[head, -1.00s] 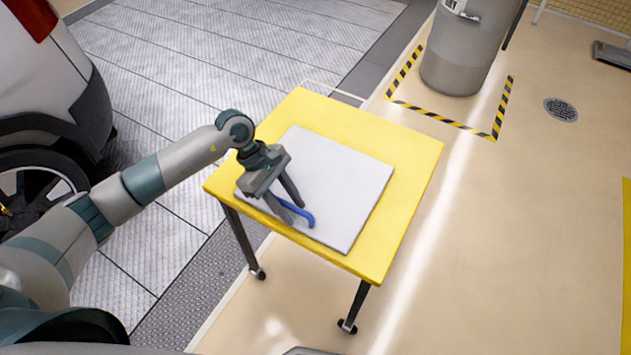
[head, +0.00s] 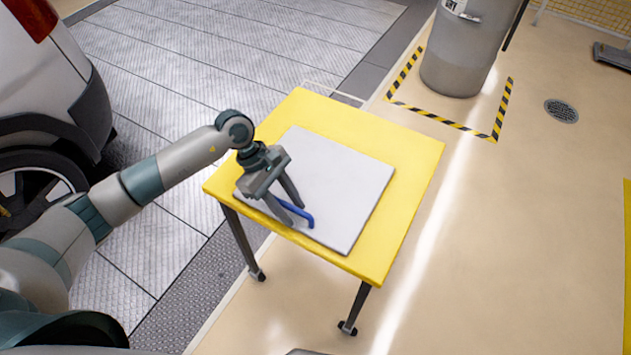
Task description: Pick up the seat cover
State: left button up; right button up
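The seat cover (head: 340,185) looks like a flat, pale grey-white square lying on a yellow cart top (head: 410,155). A blue curved strip or handle (head: 300,213) lies at its near left part. My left gripper (head: 295,214) is above the near left part of the pale square, its two fingers spread apart with a gap between them. The fingertips are close to the blue strip; I cannot tell whether they touch it. My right gripper is not in view.
The cart stands on dark legs with casters. A white vehicle (head: 40,80) with a dark wheel is at the left. A grey drum (head: 463,50) stands at the back inside black-and-yellow floor tape (head: 440,118). The floor right of the cart is clear, with a round drain (head: 561,111).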

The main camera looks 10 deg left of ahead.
pick_arm(q)
grip_shut()
dwell(1.3)
